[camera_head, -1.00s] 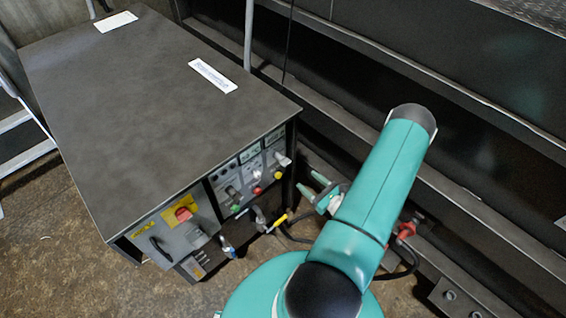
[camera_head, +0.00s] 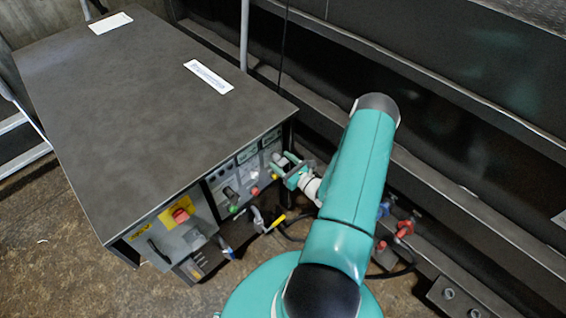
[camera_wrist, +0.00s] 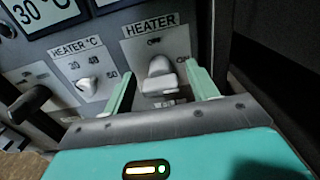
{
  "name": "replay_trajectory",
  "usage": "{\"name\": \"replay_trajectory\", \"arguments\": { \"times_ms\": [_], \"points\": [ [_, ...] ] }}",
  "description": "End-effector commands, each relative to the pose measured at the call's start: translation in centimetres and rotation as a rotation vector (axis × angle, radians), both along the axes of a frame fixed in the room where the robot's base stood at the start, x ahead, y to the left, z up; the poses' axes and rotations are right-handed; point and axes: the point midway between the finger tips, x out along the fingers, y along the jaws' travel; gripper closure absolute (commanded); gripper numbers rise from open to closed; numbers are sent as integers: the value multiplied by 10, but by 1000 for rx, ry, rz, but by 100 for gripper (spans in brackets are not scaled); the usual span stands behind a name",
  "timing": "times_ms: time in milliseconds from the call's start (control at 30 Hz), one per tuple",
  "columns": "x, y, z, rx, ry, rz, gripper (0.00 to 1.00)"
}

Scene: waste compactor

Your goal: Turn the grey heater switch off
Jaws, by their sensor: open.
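The grey heater switch (camera_wrist: 160,78) is a knob on a light plate under the label "HEATER" in the wrist view. My gripper (camera_wrist: 164,90) is open, with one green finger on each side of the switch. I cannot tell whether the fingers touch it. In the head view my gripper (camera_head: 288,172) is at the right end of the control panel (camera_head: 240,180). There the switch is mostly hidden by the gripper. The setting the knob points to cannot be read clearly.
A smaller white "HEATER °C" dial (camera_wrist: 88,86) is left of the switch, with a black handle (camera_wrist: 28,102) farther left. The cabinet (camera_head: 150,110) also carries a red switch (camera_head: 180,215), green and red buttons and a yellow-handled lever (camera_head: 276,222). A dark wall stands close on the right.

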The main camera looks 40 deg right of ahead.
Motion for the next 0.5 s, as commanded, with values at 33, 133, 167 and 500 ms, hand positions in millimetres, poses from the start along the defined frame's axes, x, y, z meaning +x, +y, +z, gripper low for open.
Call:
{"name": "replay_trajectory", "arguments": {
  "times_ms": [33,133,167,500],
  "points": [
    [0,0,0,0,0,0,42],
    [0,0,0,0,0,0,58],
    [0,0,0,0,0,0,63],
    [0,0,0,-9,0,0,86]
  ]
}}
